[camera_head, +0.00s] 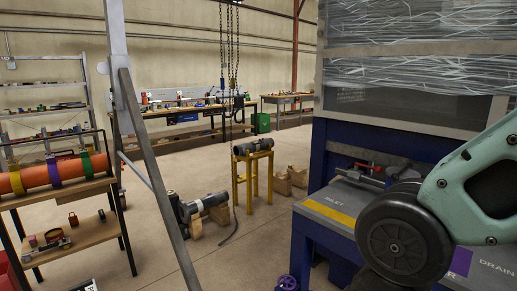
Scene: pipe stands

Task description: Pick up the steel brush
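I cannot make out a steel brush for certain in the head view. Small items lie on the shelves and benches, but they are too small to tell apart. A teal arm link of mine with a black round joint fills the lower right and hides part of the blue workbench (327,212). My gripper is not in view.
An orange pipe (38,177) with coloured bands lies on a rack at the left. A grey slanted post (150,165) stands in front. A yellow stand (250,180) and a dark pipe piece (200,204) occupy the floor. Concrete floor is open between them.

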